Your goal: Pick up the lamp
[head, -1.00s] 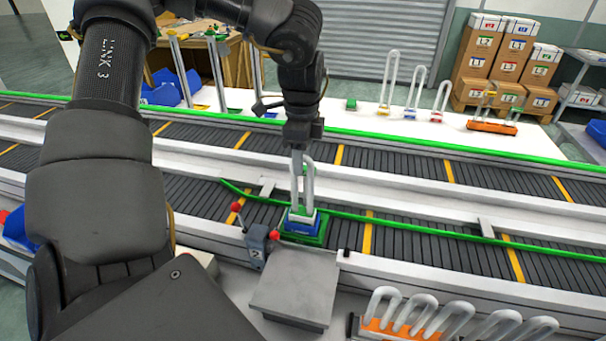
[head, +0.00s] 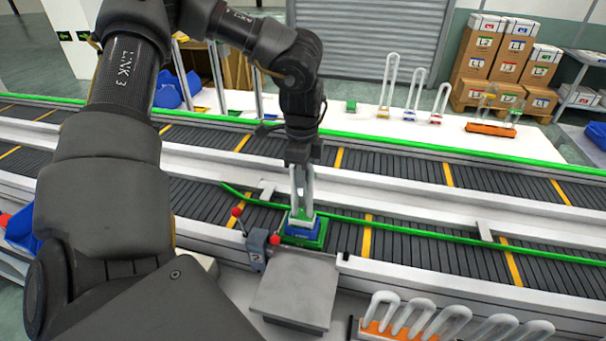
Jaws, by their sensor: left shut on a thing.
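The lamp (head: 302,213) is a clear U-shaped tube with a blue and white base. It stands upright on a green block (head: 303,238) at the near edge of the front conveyor. My left gripper (head: 300,166) comes down from above and is shut on the upper part of the tube. The gripper hides the top of the lamp. The lamp's base appears to rest on the green block. My right gripper is not in view.
A grey plate (head: 295,291) lies in front of the lamp, beside a small red-knobbed lever unit (head: 258,247). Several clear tubes stand in an orange rack (head: 372,330) at bottom right. More tubes (head: 390,80) stand on the white table behind. The conveyor (head: 430,250) is clear to the right.

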